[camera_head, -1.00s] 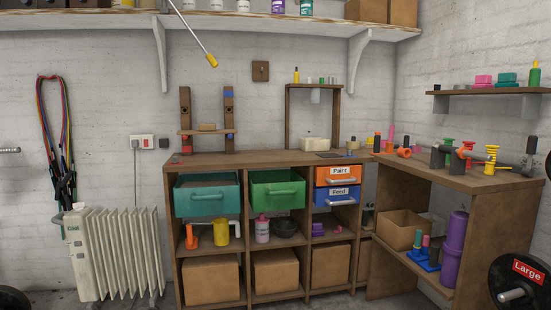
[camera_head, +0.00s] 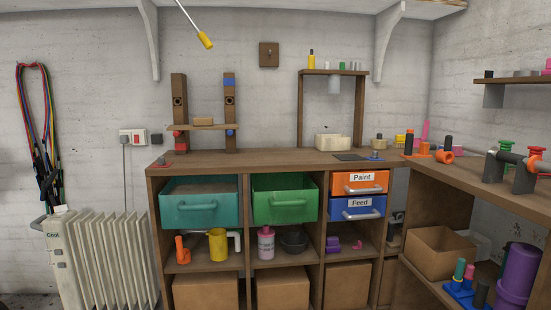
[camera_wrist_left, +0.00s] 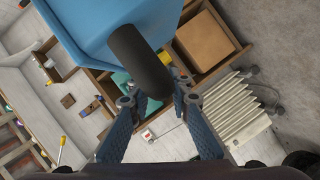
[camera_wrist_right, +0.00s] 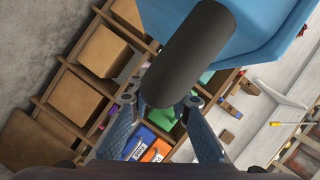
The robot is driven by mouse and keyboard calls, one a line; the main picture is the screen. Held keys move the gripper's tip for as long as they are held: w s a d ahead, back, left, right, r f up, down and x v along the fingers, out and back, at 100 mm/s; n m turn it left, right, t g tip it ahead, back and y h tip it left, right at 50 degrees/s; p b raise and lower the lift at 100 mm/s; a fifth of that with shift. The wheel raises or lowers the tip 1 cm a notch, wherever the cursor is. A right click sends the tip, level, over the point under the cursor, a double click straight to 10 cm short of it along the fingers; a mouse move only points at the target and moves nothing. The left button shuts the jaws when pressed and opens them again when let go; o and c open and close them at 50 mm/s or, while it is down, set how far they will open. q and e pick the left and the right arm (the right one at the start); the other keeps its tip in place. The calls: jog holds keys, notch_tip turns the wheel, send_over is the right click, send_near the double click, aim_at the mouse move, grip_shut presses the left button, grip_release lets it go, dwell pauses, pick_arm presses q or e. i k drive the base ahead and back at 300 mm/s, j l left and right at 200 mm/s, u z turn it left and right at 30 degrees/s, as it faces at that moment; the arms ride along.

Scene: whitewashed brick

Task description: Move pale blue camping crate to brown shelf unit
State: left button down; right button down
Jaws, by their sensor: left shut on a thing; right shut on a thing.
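The pale blue camping crate shows in the left wrist view (camera_wrist_left: 90,40) and in the right wrist view (camera_wrist_right: 262,30), only in part. A dark round handle (camera_wrist_left: 140,62) juts from it in the left wrist view, and another dark handle (camera_wrist_right: 188,55) in the right wrist view. My left gripper (camera_wrist_left: 155,100) is shut on its handle; my right gripper (camera_wrist_right: 165,105) is shut on the other. The brown shelf unit (camera_head: 245,160) stands ahead against the wall in the head view. The crate and both grippers are outside the head view.
The unit holds a teal drawer (camera_head: 200,205), a green drawer (camera_head: 285,199) and cardboard boxes (camera_head: 282,290). A white radiator (camera_head: 105,260) stands at its left. A brown workbench (camera_head: 480,180) adjoins at right. The unit's top has bare room at front centre.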

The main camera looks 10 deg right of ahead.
aim_at(288, 157)
jog(key=i+l, duration=0.5)
jog(key=i, duration=0.15)
jog(key=i+l, duration=0.5)
jog(key=i, duration=0.2)
